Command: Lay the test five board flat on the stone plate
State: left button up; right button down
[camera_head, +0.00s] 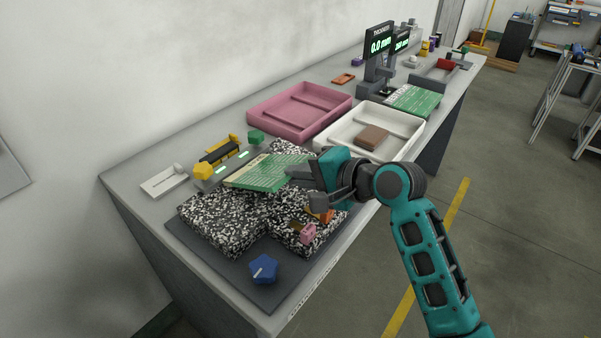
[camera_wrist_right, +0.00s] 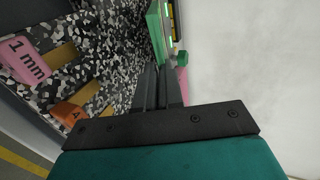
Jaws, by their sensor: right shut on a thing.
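A green board (camera_head: 262,172) with a pale strip along its left end is held at its right end by my right gripper (camera_head: 293,176). The fingers also show in the right wrist view (camera_wrist_right: 160,78), shut on the board (camera_wrist_right: 154,30), which appears there as a narrow green strip. The board is over the back part of the black-and-white speckled stone plate (camera_head: 215,222), which also shows in the right wrist view (camera_wrist_right: 110,55). I cannot tell whether the board touches the plate. I cannot read its label. My left gripper is out of view.
A pink block (camera_head: 308,233) marked 1 mm and an orange piece (camera_head: 326,215) sit at the plate's right side. A blue piece (camera_head: 263,268) lies in front. Behind are a yellow-black tool (camera_head: 218,152), a pink tray (camera_head: 298,108), a white tray (camera_head: 407,122) and another green board (camera_head: 414,99).

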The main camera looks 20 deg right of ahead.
jog(key=shift+f, duration=0.35)
jog(key=shift+c, duration=0.3)
grip_release()
jog(key=shift+o, duration=0.3)
dwell(0.4)
jog(key=shift+f, duration=0.1)
jog(key=shift+s, duration=0.1)
